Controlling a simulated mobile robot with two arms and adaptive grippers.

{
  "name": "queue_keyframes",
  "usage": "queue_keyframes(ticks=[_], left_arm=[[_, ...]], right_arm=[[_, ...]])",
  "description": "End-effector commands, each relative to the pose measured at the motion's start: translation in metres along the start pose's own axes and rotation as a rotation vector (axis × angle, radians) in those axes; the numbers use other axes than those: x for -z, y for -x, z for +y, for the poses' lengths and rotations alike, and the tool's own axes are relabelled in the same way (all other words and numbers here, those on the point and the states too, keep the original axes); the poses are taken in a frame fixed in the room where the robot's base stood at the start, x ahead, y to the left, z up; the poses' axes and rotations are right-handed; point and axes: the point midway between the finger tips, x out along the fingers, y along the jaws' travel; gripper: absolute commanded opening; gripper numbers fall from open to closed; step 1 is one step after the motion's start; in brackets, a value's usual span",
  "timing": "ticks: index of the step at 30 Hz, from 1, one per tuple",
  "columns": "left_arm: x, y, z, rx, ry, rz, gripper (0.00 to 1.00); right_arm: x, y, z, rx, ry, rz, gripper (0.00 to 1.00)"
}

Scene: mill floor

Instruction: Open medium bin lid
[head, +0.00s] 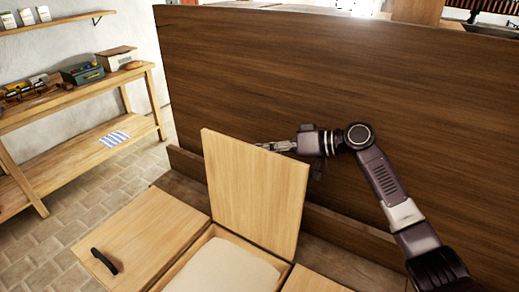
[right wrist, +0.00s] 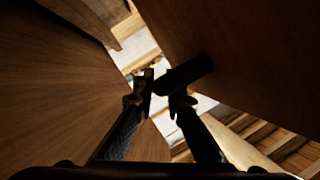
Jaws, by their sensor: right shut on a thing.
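The medium bin lid (head: 255,190) is a light wood panel standing nearly upright in the head view. The bin (head: 201,243) below it is open and has a pale filling inside. My right gripper (head: 264,146) reaches in from the right behind the lid's upper part, its tips partly hidden by the lid. In the right wrist view my right gripper (right wrist: 162,95) is shut on a dark bar, which looks like the lid handle (right wrist: 187,72). My left gripper is not in view.
A closed lid (head: 140,238) with a black handle (head: 104,261) lies to the left, and another light panel (head: 312,281) to the right. A tall dark wood panel (head: 320,75) stands behind. A wooden shelf table (head: 75,103) with boxes and tools stands at the left wall.

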Motion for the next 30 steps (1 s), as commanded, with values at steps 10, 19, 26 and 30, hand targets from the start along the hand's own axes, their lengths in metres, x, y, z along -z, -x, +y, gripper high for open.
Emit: queue_keyframes(ticks=[10, 19, 26, 30], left_arm=[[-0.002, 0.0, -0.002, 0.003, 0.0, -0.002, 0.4], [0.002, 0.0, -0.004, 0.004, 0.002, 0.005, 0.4], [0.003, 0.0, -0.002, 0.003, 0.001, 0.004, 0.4], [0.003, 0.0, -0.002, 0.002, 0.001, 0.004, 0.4]], right_arm=[[-0.003, -0.001, 0.0, 0.001, -0.002, -0.007, 0.19], [-0.002, 0.003, 0.0, 0.0, 0.0, -0.004, 0.19], [-0.002, 0.04, 0.002, -0.003, 0.0, -0.003, 0.19], [-0.002, 0.071, 0.002, -0.003, 0.0, -0.003, 0.19]])
